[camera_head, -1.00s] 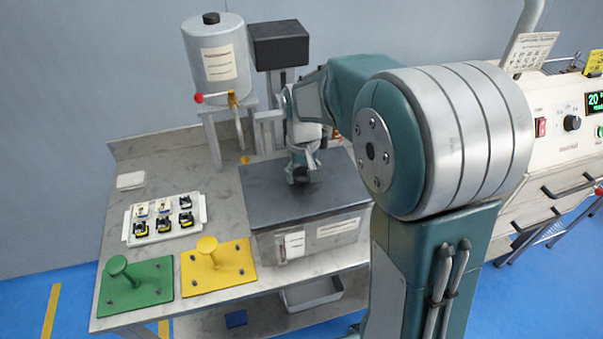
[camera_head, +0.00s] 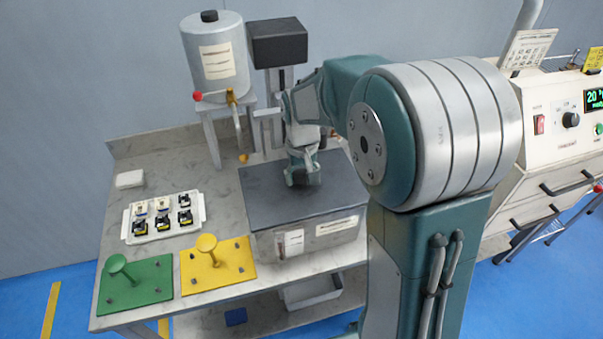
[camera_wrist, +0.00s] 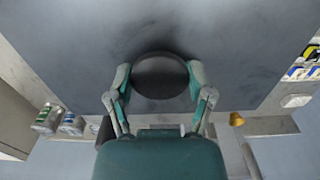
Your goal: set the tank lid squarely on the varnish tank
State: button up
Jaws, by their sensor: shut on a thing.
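The tank lid (camera_head: 270,205) is a flat dark grey plate over the varnish tank (camera_head: 305,239), a grey metal box with white labels on the bench. The lid lies level on or very close to the tank's top, its front edge roughly along the tank's front wall. A small gap cannot be ruled out. My gripper (camera_head: 303,177) is above the middle of the lid. In the wrist view my gripper (camera_wrist: 160,82) has its fingers on both sides of the lid's round black knob (camera_wrist: 160,76), shut on it. The lid's far right part is hidden behind my arm.
Left of the tank are a yellow plate with a peg (camera_head: 218,265), a green plate (camera_head: 135,284) and a white tray of small parts (camera_head: 163,219). A grey canister (camera_head: 215,60) on a stand and a black box (camera_head: 277,42) on a post stand behind. A control console (camera_head: 545,145) is right.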

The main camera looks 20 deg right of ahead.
jog(key=shift+f, duration=0.1)
jog(key=o, duration=1.3)
notch_tip(320, 180, up, 12)
jog(key=shift+f, duration=0.1)
